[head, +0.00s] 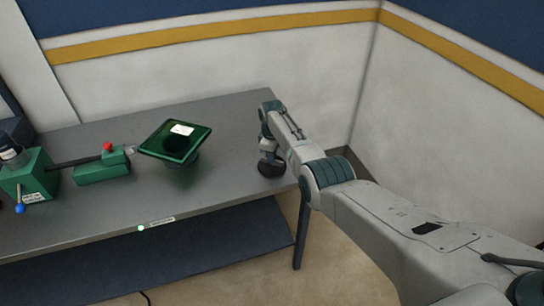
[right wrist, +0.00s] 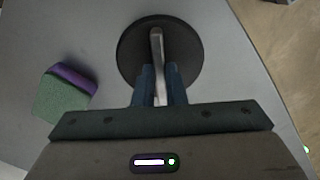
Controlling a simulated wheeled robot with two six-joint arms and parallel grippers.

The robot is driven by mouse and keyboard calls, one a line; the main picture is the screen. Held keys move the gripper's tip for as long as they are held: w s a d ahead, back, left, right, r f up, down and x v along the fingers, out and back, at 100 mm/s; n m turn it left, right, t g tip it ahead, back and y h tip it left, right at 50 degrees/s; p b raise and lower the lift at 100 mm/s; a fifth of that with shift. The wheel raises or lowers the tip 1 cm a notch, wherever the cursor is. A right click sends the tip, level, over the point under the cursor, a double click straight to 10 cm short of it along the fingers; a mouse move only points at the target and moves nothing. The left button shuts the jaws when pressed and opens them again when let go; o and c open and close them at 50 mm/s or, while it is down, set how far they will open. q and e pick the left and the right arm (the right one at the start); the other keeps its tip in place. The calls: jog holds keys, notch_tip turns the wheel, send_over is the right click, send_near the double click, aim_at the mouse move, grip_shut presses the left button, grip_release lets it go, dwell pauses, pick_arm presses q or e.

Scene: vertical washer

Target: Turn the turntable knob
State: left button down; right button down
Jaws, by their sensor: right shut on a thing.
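The turntable knob appears to be a dark round disc (head: 272,170) with a pale metal bar (right wrist: 157,45) across it. It sits at the right end of the grey table, partly hidden by my arm in the head view. In the right wrist view the disc (right wrist: 185,38) lies flat on the table. My right gripper (right wrist: 159,75) reaches down over it, its blue fingers on either side of the bar and shut on it. The gripper is mostly hidden in the head view (head: 268,152). My left gripper is out of view.
A green and purple block (right wrist: 65,92) lies beside the disc. A green square funnel (head: 193,136) stands mid-table; a green device with a red knob (head: 102,172) and a green box (head: 27,180) stand further left. The table's front edge (head: 215,204) is close by.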

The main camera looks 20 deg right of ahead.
jog(key=shift+n, duration=0.4)
jog(key=c, duration=1.5)
grip_release()
jog(key=shift+r, duration=0.1)
jog(key=shift+r, duration=0.35)
notch_tip(320, 180, up, 10)
jog(key=shift+b, duration=1.05)
